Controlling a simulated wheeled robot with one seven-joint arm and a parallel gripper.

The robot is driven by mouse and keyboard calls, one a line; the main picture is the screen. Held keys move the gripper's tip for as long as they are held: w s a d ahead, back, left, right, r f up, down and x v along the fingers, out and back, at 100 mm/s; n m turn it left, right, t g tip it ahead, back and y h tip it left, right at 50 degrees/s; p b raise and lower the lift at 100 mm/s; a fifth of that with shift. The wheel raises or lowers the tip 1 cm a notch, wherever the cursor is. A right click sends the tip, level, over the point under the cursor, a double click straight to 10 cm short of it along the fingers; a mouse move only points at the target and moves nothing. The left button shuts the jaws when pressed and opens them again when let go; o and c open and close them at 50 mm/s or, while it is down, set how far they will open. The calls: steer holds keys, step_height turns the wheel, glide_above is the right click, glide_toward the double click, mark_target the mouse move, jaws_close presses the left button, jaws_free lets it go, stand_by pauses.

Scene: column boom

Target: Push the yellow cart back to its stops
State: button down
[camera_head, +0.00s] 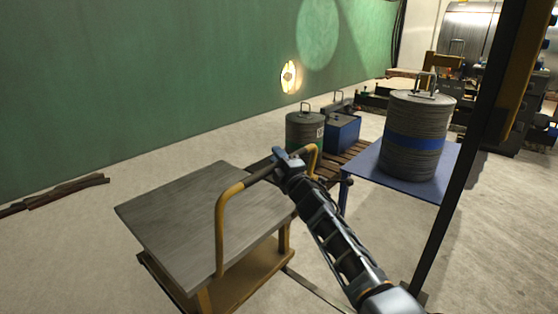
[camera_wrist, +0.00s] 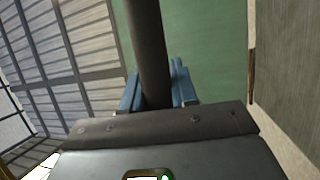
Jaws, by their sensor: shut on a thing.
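The yellow cart has a grey flat top (camera_head: 190,215), a yellow lower deck (camera_head: 240,285) and a curved yellow push handle (camera_head: 221,215) with a dark grip bar. It stands on the floor at the lower left of the head view. My gripper (camera_head: 285,163) is shut on the dark bar of the handle, near its far end. In the wrist view the dark bar (camera_wrist: 148,50) runs between the blue fingers of my gripper (camera_wrist: 155,95). The cart's wheels are mostly hidden. I cannot make out the stops for certain.
A blue table (camera_head: 365,165) with a large ribbed drum (camera_head: 415,140) stands to the right. A smaller drum (camera_head: 304,130) and a blue box (camera_head: 342,133) sit on a pallet behind the handle. Dark planks (camera_head: 65,193) lie by the green wall (camera_head: 150,80).

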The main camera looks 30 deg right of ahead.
steer(key=c, duration=1.2)
jaws_free()
steer(key=shift+a+f, duration=0.45)
steer(key=shift+a, duration=0.05)
steer(key=shift+o, duration=1.2)
steer(key=shift+d+r, duration=0.2)
steer(key=shift+d, duration=0.05)
steer(key=shift+s, duration=0.1)
steer(key=s+f+p, duration=0.1)
steer(key=s+p, duration=0.2)
steer(key=s, duration=0.4)
steer(key=shift+s+a+f, duration=0.25)
